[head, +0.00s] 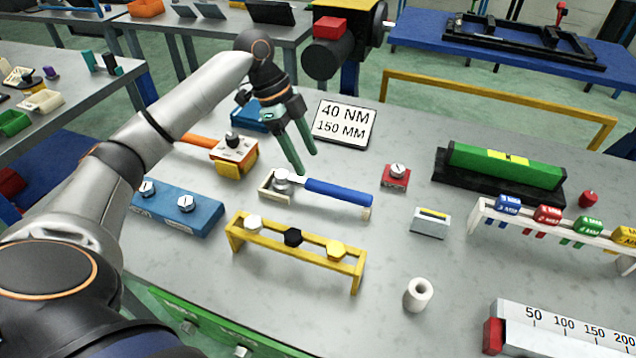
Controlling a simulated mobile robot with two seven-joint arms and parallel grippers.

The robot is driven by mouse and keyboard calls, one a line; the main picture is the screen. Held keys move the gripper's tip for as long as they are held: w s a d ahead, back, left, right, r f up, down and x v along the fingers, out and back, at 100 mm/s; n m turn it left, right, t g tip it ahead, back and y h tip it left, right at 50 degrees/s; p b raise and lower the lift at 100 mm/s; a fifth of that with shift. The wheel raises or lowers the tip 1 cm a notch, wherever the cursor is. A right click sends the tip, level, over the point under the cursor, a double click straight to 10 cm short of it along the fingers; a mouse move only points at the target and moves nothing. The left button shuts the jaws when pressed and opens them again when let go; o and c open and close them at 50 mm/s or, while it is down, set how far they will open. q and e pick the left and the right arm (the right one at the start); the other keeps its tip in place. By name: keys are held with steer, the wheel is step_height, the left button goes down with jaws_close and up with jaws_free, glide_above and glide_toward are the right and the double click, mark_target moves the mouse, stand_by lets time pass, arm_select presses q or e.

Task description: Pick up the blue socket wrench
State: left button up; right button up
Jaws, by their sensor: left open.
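The blue socket wrench (338,192) has a blue handle and a silver head. It lies near the middle of the grey table (390,260), with its head end at a small cream holder (268,189) and its handle end near another small cream support. My left gripper (306,163) is open, with two green fingers pointing down. In the picture its fingertips are just above the wrench, near where head and handle meet; the exact height gap cannot be told. Nothing is between the fingers. My right gripper is not in view.
A yellow rack (298,254) with bolts stands in front of the wrench. A sign (344,123) lies behind it. A blue block (172,207) is at left, an orange-handled tool (200,141) behind it. A red block (396,178) and white cylinder (418,294) are to the right.

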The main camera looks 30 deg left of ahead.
mark_target(318, 183)
arm_select(q)
steer(key=x, duration=0.3)
steer(key=shift+d+f, duration=0.15)
steer(key=shift+f, duration=0.15)
steer(key=shift+s+x, duration=0.1)
steer(key=shift+x, duration=1.25)
steer(key=shift+s+x, duration=0.15)
steer(key=shift+x, duration=1.2)
steer(key=shift+w+d, duration=0.1)
steer(key=shift+d, duration=0.1)
steer(key=shift+c, duration=0.3)
steer(key=shift+r, duration=0.1)
jaws_close()
